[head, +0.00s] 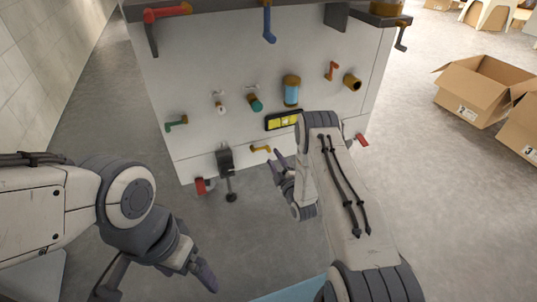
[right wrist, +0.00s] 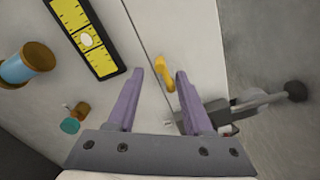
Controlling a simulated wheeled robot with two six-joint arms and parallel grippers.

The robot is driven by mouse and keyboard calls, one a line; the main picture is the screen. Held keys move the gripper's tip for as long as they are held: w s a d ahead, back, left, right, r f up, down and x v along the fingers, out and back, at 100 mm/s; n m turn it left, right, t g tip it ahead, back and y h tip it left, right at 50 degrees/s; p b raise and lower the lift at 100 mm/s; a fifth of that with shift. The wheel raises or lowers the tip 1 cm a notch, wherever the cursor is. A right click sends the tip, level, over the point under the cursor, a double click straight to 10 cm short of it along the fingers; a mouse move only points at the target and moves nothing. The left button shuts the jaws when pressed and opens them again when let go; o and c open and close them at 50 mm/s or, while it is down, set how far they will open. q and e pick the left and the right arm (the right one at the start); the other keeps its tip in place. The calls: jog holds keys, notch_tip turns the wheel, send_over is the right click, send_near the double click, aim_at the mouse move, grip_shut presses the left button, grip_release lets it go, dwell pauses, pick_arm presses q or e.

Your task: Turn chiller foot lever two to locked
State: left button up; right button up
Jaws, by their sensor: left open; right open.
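The chiller appears to be the white cabinet (head: 265,60) with coloured fittings. Two red foot levers sit at its bottom edge, one at the left (head: 203,186) and one at the right (head: 362,140). I cannot tell which is lever two. A yellow lever (head: 260,149) is low on the front panel; in the right wrist view it (right wrist: 165,72) appears between my fingertips, with no contact visible. My right gripper (head: 279,168) is open and empty, just in front of the lower panel. It also shows in the wrist view (right wrist: 160,78). My left gripper (head: 160,278) is open, low at the left, away from the cabinet.
A black clamp-like fitting with a ball-ended rod (head: 227,170) projects left of the yellow lever. A yellow-black level strip (head: 284,120) is above it. Blue, teal and brass fittings dot the panel. Cardboard boxes (head: 480,92) stand at the right. The floor at left is clear.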

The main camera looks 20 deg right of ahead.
aim_at(270, 152)
jog(key=w+b, duration=0.1)
jog(key=w, duration=0.1)
jog(key=w+b, duration=0.1)
jog(key=w, duration=0.1)
jog(key=shift+w+a+f, duration=0.15)
jog(key=shift+w, duration=0.1)
jog(key=shift+w+b, duration=0.3)
jog(key=shift+w, duration=0.4)
grip_shut()
